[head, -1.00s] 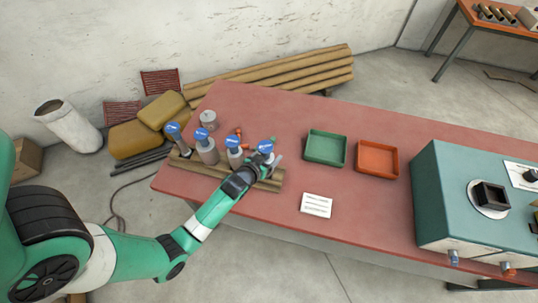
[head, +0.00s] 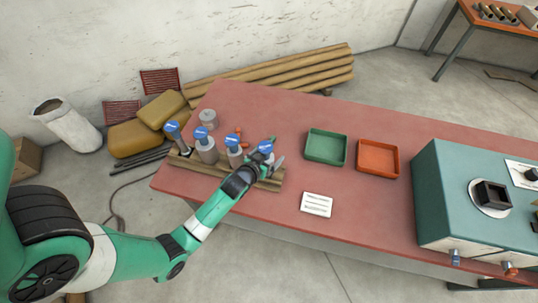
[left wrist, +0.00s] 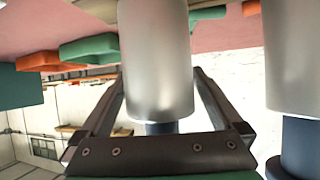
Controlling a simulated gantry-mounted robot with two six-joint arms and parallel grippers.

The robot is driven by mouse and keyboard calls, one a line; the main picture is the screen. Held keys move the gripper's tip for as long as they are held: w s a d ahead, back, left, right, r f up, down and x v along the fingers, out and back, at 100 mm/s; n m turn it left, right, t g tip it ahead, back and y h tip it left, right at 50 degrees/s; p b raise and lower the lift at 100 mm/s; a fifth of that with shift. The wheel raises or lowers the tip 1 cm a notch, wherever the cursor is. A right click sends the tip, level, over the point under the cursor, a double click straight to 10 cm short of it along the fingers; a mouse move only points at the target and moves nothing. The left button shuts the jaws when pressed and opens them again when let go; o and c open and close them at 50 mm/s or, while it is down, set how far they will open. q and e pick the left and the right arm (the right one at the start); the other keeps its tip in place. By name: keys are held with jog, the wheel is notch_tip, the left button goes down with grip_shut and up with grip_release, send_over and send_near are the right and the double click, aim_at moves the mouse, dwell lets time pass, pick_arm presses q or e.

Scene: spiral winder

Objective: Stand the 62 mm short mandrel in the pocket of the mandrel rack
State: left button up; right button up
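The mandrel rack (head: 272,184) is a brown wooden block along the front left of the red table. Several grey mandrels with blue labelled caps stand along it; the labels are too small to read. The mandrel at the rack's right end, with its blue cap (head: 266,146), stands upright at my left gripper (head: 277,151). In the left wrist view, a grey mandrel (left wrist: 156,60) is between the fingers, which look spread on either side. Its seat in the pocket is hidden by my gripper. My right gripper is not in view.
Another mandrel (head: 206,149) stands to the left in the rack. A grey cylinder (head: 208,118) and small orange parts are behind. A green tray (head: 308,159), an orange tray (head: 361,172) and a white card (head: 316,204) lie right. A teal machine (head: 440,190) stands farther right.

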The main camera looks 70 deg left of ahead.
pick_arm(q)
jog(key=shift+s+d+r, duration=0.2)
jog(key=shift+s, duration=0.1)
jog(key=p+v, duration=0.3)
jog(key=v, duration=0.7)
jog(key=shift+s+d+r, duration=0.2)
jog(key=shift+s, duration=0.1)
